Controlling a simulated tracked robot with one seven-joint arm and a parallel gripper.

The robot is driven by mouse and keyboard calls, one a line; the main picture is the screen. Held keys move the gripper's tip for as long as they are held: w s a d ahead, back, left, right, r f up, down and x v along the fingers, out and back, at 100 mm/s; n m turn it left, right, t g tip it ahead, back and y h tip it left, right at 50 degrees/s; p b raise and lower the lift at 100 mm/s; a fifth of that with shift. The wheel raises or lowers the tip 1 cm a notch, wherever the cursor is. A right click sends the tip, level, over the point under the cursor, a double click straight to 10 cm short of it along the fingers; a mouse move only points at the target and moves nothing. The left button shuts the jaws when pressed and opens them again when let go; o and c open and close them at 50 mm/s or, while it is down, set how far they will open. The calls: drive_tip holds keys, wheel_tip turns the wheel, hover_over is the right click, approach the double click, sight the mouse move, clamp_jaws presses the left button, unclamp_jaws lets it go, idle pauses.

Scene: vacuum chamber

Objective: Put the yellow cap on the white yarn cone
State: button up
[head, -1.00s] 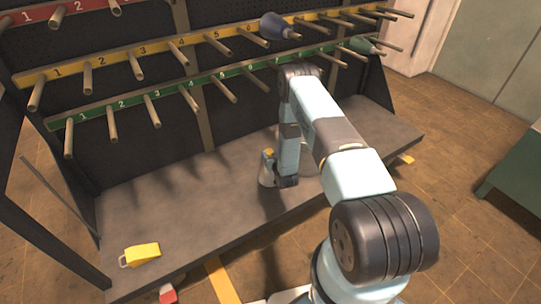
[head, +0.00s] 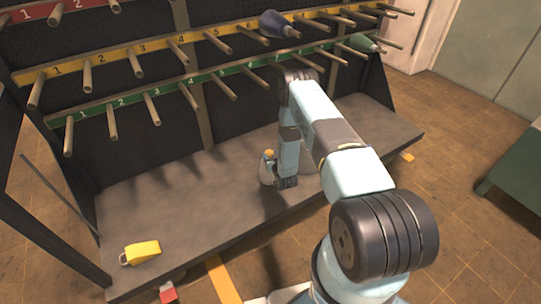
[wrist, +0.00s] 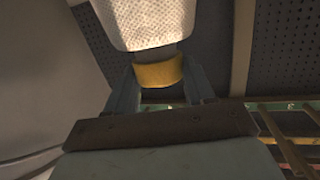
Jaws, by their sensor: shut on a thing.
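The yellow cap (head: 269,153) is at the cone's narrow top. In the wrist view the cap (wrist: 158,73) lies against the dark end, in line with it. My gripper (wrist: 158,80) is shut on the cap, one finger on each side. I cannot tell how firmly the cap sits on the cone. In the head view my fingers are hard to make out.
A rack with yellow (head: 122,56) and green (head: 135,99) numbered rails and many pegs rises behind the bench (head: 190,220). A blue cone (head: 273,25) and a green cone (head: 361,43) hang on pegs. A yellow tagged block (head: 143,251) lies at front left. The bench's left middle is clear.

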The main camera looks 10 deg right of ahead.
drive_tip(key=shift+f, duration=0.3)
drive_tip(key=o, duration=1.1)
drive_tip(key=shift+s, duration=0.1)
drive_tip(key=v, duration=1.3)
drive_tip(key=shift+s, duration=0.35)
drive_tip(key=shift+w, duration=0.1)
